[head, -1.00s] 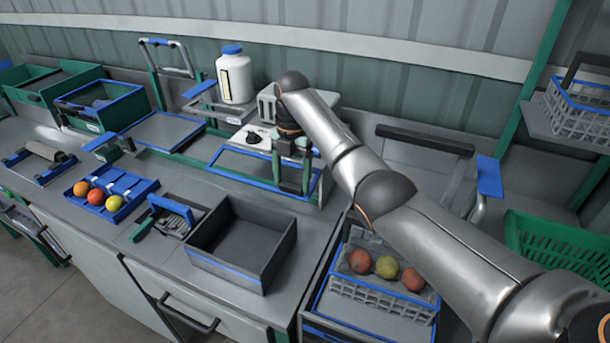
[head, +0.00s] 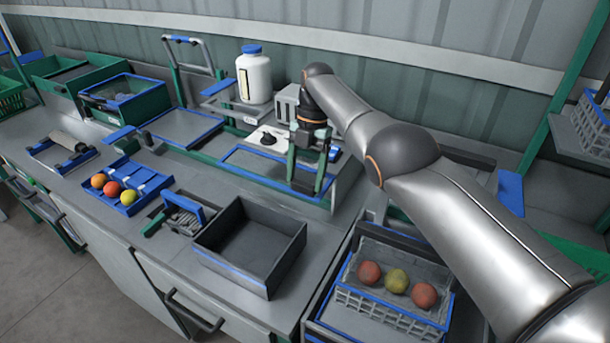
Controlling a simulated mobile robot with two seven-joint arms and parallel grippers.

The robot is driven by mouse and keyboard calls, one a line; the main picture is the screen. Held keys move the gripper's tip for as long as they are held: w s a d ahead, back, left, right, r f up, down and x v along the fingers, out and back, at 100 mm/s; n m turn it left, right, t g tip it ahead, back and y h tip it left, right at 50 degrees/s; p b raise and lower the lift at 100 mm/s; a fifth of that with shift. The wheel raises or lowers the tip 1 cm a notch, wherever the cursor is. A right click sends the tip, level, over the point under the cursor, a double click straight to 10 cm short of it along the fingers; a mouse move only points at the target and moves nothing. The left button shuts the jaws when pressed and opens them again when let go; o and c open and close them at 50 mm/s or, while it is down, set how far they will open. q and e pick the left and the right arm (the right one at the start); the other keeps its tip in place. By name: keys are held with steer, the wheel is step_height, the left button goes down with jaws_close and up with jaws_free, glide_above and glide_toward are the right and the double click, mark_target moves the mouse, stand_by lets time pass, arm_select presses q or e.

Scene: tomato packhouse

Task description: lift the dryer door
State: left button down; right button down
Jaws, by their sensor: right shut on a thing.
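The dryer appears to be the low grey unit with a white top and black knob (head: 268,140) in the middle of the bench. What looks like its door is a blue-edged grey panel (head: 258,164) at the unit's front. My right gripper (head: 307,188) points down at the right end of this panel, its dark fingers with green parts in front of the blue edge. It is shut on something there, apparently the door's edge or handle. The fingers hide the exact contact. I cannot tell whether the door is raised. My left gripper is out of view.
An empty dark box (head: 250,240) stands in front of the unit. A blue tray (head: 150,182) with tomatoes is on the left, a grey crate (head: 385,306) with tomatoes at lower right. A white bottle (head: 254,78) stands behind. My right arm covers the right side.

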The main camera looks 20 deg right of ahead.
steer(key=shift+w+d+r, duration=0.1)
steer(key=shift+r, duration=0.15)
steer(key=shift+c, duration=1.6)
jaws_free()
steer(key=o, duration=0.3)
steer(key=shift+f, duration=0.15)
